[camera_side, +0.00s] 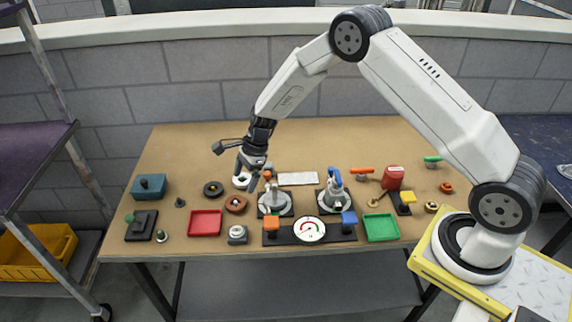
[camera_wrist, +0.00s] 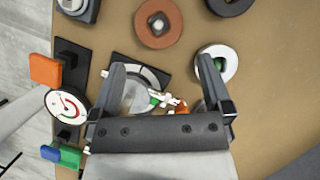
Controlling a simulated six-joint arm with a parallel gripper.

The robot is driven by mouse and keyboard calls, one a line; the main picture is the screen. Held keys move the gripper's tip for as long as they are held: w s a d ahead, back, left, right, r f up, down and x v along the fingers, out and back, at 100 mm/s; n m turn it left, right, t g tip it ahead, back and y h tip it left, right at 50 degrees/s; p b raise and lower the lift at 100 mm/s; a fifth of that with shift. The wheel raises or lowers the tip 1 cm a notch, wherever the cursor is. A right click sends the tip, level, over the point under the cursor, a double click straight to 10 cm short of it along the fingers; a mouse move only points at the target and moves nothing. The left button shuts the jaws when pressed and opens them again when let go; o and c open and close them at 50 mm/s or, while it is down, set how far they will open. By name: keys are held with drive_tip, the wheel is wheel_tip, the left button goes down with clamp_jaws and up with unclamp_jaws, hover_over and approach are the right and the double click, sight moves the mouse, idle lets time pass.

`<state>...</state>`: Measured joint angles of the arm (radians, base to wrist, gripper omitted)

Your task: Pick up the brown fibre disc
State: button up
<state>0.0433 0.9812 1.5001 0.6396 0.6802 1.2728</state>
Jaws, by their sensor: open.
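The brown fibre disc (camera_side: 236,204) lies flat on the table, between the red tray and the round-based grey fixture. In the wrist view the disc (camera_wrist: 143,35) shows at the top centre, with a small grey piece at its middle. My gripper (camera_side: 253,180) is open and points down, a little behind the disc and to its right in the side view. In the wrist view its fingertips (camera_wrist: 162,68) are spread apart with nothing held between them. The disc lies ahead of the fingertips, apart from them.
A white ring (camera_wrist: 204,74) lies close by the right finger. A black ring (camera_side: 213,189) lies left of the disc. The red tray (camera_side: 205,223), grey fixture (camera_side: 275,203) and dial panel (camera_side: 309,229) stand nearby. The table's back left is clear.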

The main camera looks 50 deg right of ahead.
sight(237, 201)
drive_tip(key=shift+x, duration=0.85)
drive_tip(key=shift+a+f, duration=0.1)
drive_tip(key=shift+f, duration=0.05)
drive_tip(key=shift+x, duration=2.45)
drive_tip(key=shift+s, duration=0.1)
drive_tip(key=c, duration=1)
drive_tip(key=shift+c, duration=0.2)
